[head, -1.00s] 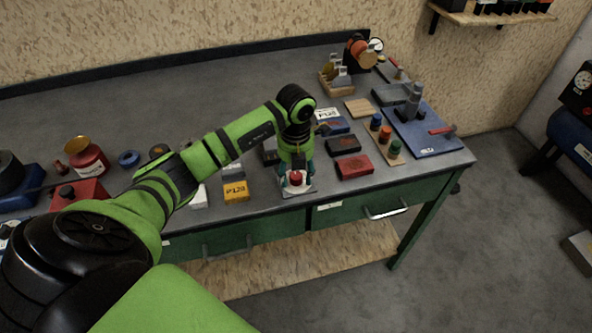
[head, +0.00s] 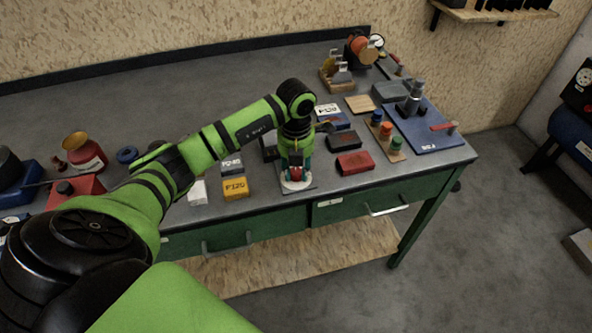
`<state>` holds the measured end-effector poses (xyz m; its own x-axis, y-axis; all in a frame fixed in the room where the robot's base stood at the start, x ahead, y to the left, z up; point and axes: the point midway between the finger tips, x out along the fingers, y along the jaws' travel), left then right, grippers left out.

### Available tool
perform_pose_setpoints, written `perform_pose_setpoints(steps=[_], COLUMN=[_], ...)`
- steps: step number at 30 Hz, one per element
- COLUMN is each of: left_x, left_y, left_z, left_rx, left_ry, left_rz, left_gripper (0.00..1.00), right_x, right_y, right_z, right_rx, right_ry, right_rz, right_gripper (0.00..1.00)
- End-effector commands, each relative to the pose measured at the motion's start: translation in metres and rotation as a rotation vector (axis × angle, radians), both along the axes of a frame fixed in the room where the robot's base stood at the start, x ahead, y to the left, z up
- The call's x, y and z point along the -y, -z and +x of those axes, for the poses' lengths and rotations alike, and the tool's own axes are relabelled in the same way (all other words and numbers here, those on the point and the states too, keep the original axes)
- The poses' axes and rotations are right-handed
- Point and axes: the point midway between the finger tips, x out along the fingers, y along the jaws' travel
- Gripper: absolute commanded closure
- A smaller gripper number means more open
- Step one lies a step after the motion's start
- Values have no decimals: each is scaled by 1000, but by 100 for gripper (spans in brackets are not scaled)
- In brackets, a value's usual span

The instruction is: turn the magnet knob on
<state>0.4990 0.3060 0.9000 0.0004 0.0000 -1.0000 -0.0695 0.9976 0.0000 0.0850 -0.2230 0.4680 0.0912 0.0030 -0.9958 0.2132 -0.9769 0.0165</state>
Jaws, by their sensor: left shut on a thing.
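The red knob (head: 296,174) sits on a round white dial on a small grey plate (head: 312,188) near the front edge of the bench. The gripper body hides the knob's back part, and any on or off marking is too small to read. My right gripper does not show.
A yellow P120 box (head: 235,188) and a white block (head: 197,192) lie left of the knob. A red box (head: 355,163) and a black box (head: 343,140) lie to its right. The bench's rear middle is clear.

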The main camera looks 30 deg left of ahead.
Motion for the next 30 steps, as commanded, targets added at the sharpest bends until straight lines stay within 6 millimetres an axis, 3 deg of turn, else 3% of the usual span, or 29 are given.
perform_pose_setpoints(steps=[30], left_x=[0], left_y=[5], left_z=[-1], left_rx=[-3], left_ry=[939], left_rz=[0], left_gripper=[100], right_x=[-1], right_y=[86], right_z=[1], right_rx=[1], right_ry=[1], right_rz=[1], right_gripper=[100])
